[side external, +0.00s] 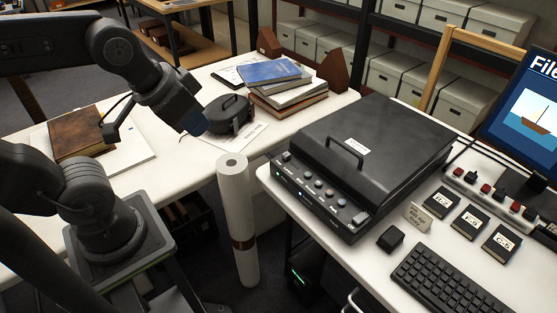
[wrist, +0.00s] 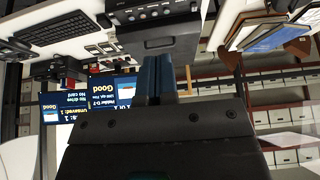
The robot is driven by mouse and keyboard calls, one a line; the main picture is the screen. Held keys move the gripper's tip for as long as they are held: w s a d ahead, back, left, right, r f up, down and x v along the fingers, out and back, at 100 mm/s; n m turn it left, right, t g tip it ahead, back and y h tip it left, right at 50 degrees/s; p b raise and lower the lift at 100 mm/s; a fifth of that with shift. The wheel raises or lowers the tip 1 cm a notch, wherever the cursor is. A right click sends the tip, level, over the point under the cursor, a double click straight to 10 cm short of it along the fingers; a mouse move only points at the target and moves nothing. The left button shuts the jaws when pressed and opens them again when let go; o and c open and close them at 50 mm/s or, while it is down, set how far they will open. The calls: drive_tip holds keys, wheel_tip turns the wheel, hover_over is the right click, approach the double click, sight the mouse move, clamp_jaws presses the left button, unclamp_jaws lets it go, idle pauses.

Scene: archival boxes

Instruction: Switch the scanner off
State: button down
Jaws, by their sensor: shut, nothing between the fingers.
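The scanner (side external: 385,135) is a wide black flatbed with its lid down and a handle on the lid, on the white right-hand table. Its front panel (side external: 318,193) carries several round buttons, a small green light at the left end and a light-coloured part at the right end. I cannot tell which control is the power switch. The scanner also shows upside down in the wrist view (wrist: 160,37), beyond my fingertips.
A tall white paper roll (side external: 236,205) stands in the gap between the tables. A power strip with red switches (side external: 485,188), labelled black boxes, a small sign (side external: 418,216) and a keyboard (side external: 445,281) surround the scanner's right side.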

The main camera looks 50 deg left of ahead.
drive_tip(key=n+g+h, duration=0.2)
drive_tip(key=n+h, duration=0.5)
drive_tip(key=n, duration=1)
hover_over(358, 221)
drive_tip(key=w, duration=0.1)
wheel_tip(358, 221, down, 18)
drive_tip(key=shift+w+a+r, duration=0.1)
drive_tip(key=shift+w+r, duration=0.05)
drive_tip(key=shift+r, duration=0.05)
drive_tip(key=shift+f, duration=0.1)
drive_tip(key=shift+s+f, duration=0.2)
drive_tip(key=shift+f, duration=1.2)
drive_tip(key=shift+s+f, duration=0.25)
drive_tip(key=shift+f, duration=1.15)
drive_tip(key=shift+s+f, duration=0.2)
drive_tip(key=shift+f, duration=1.2)
